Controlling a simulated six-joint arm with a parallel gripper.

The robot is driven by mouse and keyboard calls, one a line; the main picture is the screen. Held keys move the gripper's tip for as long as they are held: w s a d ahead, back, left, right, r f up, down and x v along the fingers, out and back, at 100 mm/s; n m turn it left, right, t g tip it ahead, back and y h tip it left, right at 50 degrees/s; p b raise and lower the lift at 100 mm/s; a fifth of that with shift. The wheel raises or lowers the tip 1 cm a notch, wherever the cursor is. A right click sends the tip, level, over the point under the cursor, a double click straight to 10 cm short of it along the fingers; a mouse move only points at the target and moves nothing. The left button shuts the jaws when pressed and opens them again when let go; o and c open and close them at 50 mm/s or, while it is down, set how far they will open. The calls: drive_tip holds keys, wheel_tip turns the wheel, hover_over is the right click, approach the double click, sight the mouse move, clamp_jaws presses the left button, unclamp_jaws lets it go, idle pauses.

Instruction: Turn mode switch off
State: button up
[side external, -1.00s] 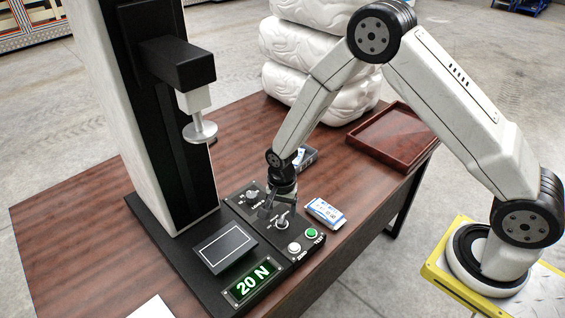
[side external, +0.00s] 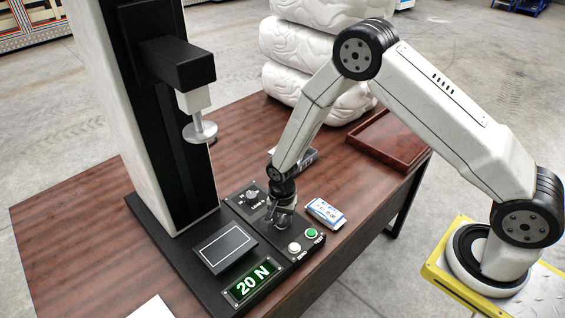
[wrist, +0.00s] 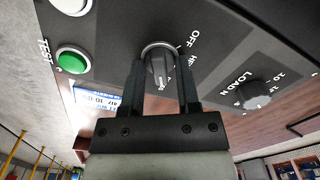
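The mode switch (wrist: 160,68) is a dark rotary knob with a light ring, on the dark control panel. The labels OFF and a partly hidden one starting with H show to its right in the wrist view. My gripper (wrist: 160,72) has one finger on each side of the knob, with narrow gaps, so it looks open around it. In the side view my gripper (side external: 283,217) points down over the panel and hides the switch. I cannot tell exactly which label the knob points to.
The load knob (side external: 251,196) is close behind the gripper. A white button (side external: 294,247) and green button (side external: 311,233) sit in front. A display (side external: 252,281) reads 20 N. A small blue-white box (side external: 325,213) lies right of the panel. The tester's press head (side external: 200,131) stands at left.

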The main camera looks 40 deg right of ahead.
clamp_jaws()
drive_tip(key=shift+n, duration=0.5)
drive_tip(key=n, duration=1)
drive_tip(key=shift+n, duration=0.4)
drive_tip(key=n, duration=0.6)
drive_tip(key=shift+a, duration=0.1)
drive_tip(key=n, duration=0.6)
